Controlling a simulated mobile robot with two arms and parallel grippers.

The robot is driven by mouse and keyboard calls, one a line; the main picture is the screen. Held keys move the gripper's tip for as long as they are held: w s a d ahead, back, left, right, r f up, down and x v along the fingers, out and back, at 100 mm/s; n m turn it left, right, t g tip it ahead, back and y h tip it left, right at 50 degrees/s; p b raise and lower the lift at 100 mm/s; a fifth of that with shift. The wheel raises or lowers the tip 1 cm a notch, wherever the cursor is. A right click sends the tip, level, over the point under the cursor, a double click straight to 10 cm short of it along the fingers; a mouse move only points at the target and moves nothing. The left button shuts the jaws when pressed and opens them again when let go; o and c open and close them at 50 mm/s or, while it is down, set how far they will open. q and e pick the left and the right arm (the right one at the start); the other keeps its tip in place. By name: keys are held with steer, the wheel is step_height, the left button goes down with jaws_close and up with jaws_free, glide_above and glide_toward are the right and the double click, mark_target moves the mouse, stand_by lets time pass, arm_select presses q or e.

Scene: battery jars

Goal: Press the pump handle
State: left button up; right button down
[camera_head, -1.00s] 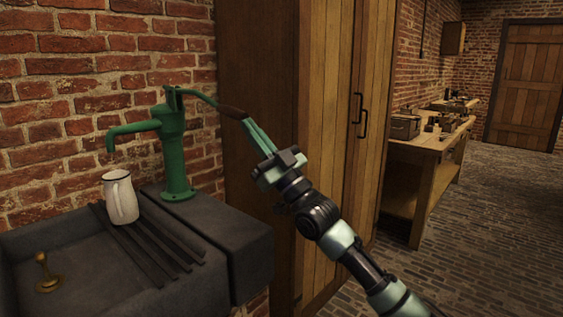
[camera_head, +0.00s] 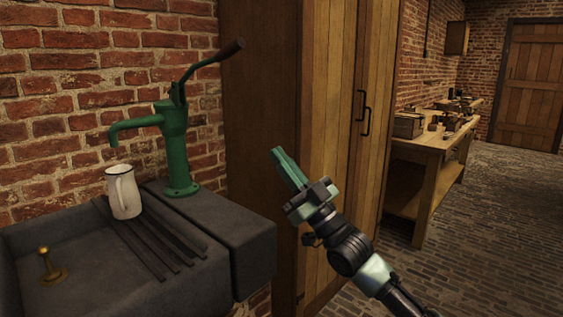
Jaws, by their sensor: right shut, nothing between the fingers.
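A green hand pump (camera_head: 175,150) stands upright on the dark stone ledge of the sink at the left. Its pump handle (camera_head: 212,61) is raised, slanting up to the right, with a brown grip at its end. My right gripper (camera_head: 276,151) is shut and empty. It is below and to the right of the handle, apart from it, in front of the wooden cupboard. A white jug (camera_head: 123,192) stands under the pump's spout, on the dark bars across the sink. My left gripper is not in view.
The stone sink (camera_head: 215,285) with a brass fitting (camera_head: 47,266) fills the lower left. A tall wooden cupboard (camera_head: 330,100) stands right of the pump. A workbench (camera_head: 430,165) with several items is farther back. The brick floor at the right is clear.

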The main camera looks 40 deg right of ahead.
stand_by(0.7)
